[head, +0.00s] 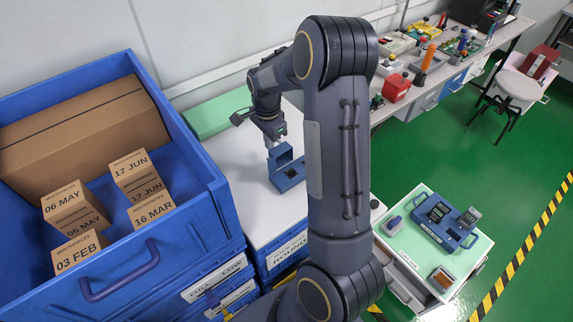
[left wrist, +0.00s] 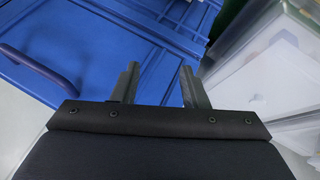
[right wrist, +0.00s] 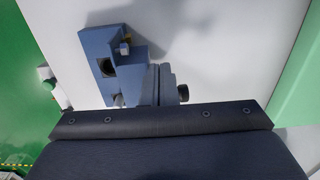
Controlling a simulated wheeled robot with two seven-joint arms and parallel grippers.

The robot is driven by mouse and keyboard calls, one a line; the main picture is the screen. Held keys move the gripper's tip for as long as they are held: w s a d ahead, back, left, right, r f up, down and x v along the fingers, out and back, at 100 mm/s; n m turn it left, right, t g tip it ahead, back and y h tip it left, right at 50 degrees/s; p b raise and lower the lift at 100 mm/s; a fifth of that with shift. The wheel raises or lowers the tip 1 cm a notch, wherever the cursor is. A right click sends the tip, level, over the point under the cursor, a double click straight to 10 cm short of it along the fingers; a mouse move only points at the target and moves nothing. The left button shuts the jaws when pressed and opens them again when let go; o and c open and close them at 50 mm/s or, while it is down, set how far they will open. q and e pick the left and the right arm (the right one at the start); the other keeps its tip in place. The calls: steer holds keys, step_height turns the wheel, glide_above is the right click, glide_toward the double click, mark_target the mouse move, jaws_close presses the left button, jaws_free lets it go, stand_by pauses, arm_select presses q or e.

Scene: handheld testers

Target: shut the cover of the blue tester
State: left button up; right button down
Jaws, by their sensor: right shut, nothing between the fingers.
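The blue tester (head: 290,179) stands on the white worktop beyond the blue crate. Its cover (head: 280,155) is raised at the far-left side of the body. My right gripper (head: 269,144) is shut and empty, right at the upper edge of the cover; I cannot tell if it touches. In the right wrist view the tester (right wrist: 98,45) lies just left of the shut fingers (right wrist: 160,70), which hide part of it. My left gripper (left wrist: 160,68) is open and empty above a blue surface; it does not show in the head view.
A blue crate (head: 190,245) with dated cardboard boxes (head: 75,212) stands at left. A green pad (head: 215,108) lies behind the tester. A long bench with tools runs along the wall. My right arm hides the middle.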

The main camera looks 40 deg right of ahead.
mark_target(278, 154)
steer(key=shift+s, duration=0.1)
steer(key=shift+s+r+p, duration=0.3)
steer(key=shift+s+r, duration=0.1)
steer(key=shift+s, duration=0.1)
steer(key=shift+s+a+r, duration=0.15)
steer(key=shift+s+r, duration=0.15)
steer(key=shift+s, duration=0.35)
steer(key=shift+s+r+p, duration=0.15)
steer(key=shift+s+p, duration=0.15)
steer(key=shift+s, duration=0.4)
